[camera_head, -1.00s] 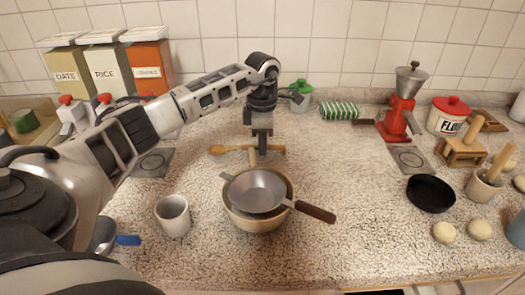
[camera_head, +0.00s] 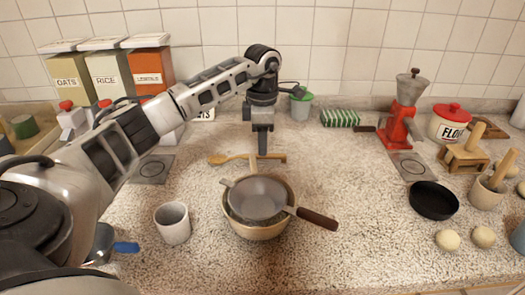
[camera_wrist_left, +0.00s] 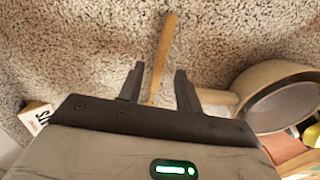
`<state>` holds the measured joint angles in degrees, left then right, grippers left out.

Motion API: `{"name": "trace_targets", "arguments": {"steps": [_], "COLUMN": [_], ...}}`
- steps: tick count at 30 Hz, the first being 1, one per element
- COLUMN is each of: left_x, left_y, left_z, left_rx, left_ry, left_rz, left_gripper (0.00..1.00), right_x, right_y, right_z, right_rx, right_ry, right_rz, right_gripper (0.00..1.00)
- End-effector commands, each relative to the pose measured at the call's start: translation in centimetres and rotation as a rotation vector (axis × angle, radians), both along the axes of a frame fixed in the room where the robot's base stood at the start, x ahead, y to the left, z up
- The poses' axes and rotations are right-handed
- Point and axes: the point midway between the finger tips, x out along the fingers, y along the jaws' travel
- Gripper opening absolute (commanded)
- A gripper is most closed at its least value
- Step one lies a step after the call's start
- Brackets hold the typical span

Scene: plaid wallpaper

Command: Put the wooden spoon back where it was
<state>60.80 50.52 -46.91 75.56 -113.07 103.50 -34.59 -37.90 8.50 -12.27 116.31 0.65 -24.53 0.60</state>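The wooden spoon (camera_head: 221,159) lies across the counter behind the saucepan in the head view, its bowl end to the left. Its handle also shows in the left wrist view (camera_wrist_left: 165,45), running between and past my fingers. My left gripper (camera_head: 263,155) points down over the handle. In the left wrist view the gripper (camera_wrist_left: 158,80) is open, with its fingers apart on either side of the handle and a gap to each. I cannot tell its exact height above the counter. My right gripper is not in view.
A saucepan with a strainer (camera_head: 257,197) on it stands just in front of the spoon, its pale handle close to my fingers. A mug (camera_head: 172,223) is front left. A red grinder (camera_head: 401,120) and black pan (camera_head: 433,200) are right.

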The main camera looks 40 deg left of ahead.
Motion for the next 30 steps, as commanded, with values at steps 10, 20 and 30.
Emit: {"name": "trace_targets", "arguments": {"steps": [10,20,30], "left_x": [0.1,0.0,0.0], "left_y": [0.0,0.0,0.0], "left_z": [6.9,8.4,8.4], "left_rx": [0.000,-0.001,-0.001], "left_ry": [-0.003,0.002,0.001], "left_rz": [0.001,0.000,0.000], "left_gripper": [0.34,0.34,0.34], "right_x": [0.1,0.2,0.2], "right_y": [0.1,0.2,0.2], "right_z": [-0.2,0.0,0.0], "right_rx": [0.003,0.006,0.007], "right_ry": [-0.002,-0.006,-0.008], "right_rz": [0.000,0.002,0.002], "right_gripper": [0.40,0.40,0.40]}}
